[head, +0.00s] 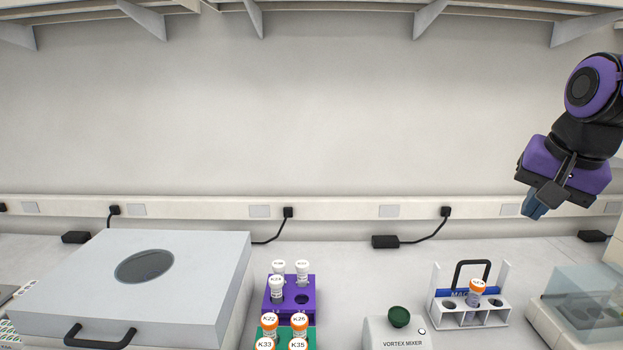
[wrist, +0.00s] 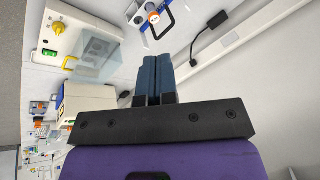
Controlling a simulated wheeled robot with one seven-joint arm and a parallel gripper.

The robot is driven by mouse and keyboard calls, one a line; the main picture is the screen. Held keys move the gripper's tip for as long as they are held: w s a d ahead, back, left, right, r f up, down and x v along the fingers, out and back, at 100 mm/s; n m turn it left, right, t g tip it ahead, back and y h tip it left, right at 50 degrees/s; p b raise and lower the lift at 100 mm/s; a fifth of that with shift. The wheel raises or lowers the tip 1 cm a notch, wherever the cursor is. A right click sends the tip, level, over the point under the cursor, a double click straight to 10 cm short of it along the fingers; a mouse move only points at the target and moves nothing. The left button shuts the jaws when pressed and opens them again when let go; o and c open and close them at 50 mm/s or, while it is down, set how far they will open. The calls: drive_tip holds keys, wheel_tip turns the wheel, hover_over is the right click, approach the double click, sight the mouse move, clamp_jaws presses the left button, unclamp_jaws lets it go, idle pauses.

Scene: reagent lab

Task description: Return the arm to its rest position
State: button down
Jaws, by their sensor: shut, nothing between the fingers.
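My gripper (head: 534,208) is raised at the right of the head view, in front of the back wall and above the bench. Its blue fingers point down and to the left. In the wrist view my gripper's two blue fingers (wrist: 157,62) lie side by side, shut with nothing between them. My purple and black arm comes in from the right edge of the head view. The gripper is apart from everything on the bench.
On the bench (head: 345,262) stand a grey lidded box (head: 200,262), a purple vial rack (head: 306,312), a green rack (head: 311,342), a vortex mixer (head: 381,328), a magnetic rack (head: 500,312) holding an orange-capped vial (head: 476,290), and a transparent-covered device (head: 575,300). A shelf (head: 340,8) runs overhead.

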drive_tip(key=s+a+n+t, duration=0.1)
drive_tip(key=s+a+n, duration=0.1)
drive_tip(key=s+n, duration=0.5)
drive_tip(key=s, duration=0.4)
drive_tip(key=shift+s+a+f, duration=0.15)
drive_tip(key=shift+s+a, duration=0.15)
drive_tip(key=shift+s, duration=0.1)
